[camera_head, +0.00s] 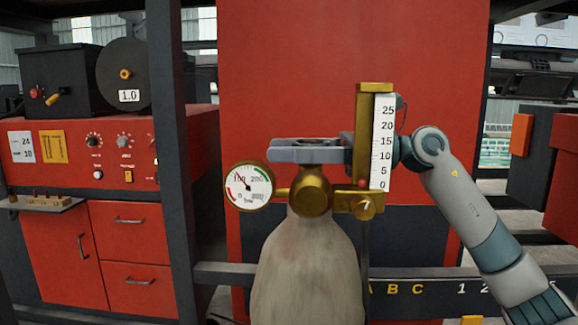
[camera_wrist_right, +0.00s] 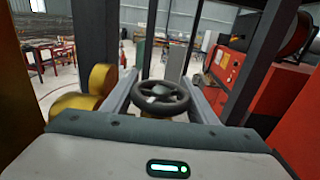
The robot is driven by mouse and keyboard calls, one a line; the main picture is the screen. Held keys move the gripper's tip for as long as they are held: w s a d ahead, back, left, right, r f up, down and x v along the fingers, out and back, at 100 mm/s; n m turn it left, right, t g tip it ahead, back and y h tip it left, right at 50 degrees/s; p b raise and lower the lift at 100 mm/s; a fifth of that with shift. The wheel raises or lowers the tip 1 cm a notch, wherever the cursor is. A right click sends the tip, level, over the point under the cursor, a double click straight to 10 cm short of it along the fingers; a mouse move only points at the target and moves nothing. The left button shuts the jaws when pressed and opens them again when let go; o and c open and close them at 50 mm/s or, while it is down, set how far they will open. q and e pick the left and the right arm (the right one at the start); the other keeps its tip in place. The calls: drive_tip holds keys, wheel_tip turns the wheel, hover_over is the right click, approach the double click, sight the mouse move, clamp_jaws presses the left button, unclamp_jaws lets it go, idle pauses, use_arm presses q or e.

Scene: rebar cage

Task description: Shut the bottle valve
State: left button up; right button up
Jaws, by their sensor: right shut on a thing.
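A grey gas bottle (camera_head: 308,265) stands upright in the middle of the head view, with a brass valve body (camera_head: 313,190) on top. The valve's black handwheel (camera_wrist_right: 161,97) shows in the right wrist view between the two fingers of my right gripper (camera_wrist_right: 163,92). In the head view my right gripper (camera_head: 300,150) reaches in level from the right over the valve, its fingers around the handwheel, which they mostly hide. A round pressure gauge (camera_head: 248,187) sits left of the valve. A brass flow meter (camera_head: 383,140) with a white scale stands to its right. My left gripper is out of view.
A red cabinet panel (camera_head: 290,60) stands behind the bottle, with a dark post (camera_head: 180,150) to its left. A red welding machine (camera_head: 115,160) with knobs and drawers is at the left. A dark rail (camera_head: 420,278) crosses behind the bottle.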

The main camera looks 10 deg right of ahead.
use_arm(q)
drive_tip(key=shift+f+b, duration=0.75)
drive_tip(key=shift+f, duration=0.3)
use_arm(e)
drive_tip(key=shift+w+d+m+t+h, duration=0.1)
drive_tip(key=shift+w+m+t+h, duration=0.15)
drive_tip(key=shift+m+t, duration=0.55)
drive_tip(key=shift+w+d+m+t+h, duration=0.1)
drive_tip(key=shift+w+m+t+h, duration=0.3)
drive_tip(key=shift+t, duration=0.7)
drive_tip(key=shift+s+r, duration=0.1)
drive_tip(key=shift+s, duration=0.1)
drive_tip(key=o, duration=1)
drive_tip(key=shift+a, duration=0.1)
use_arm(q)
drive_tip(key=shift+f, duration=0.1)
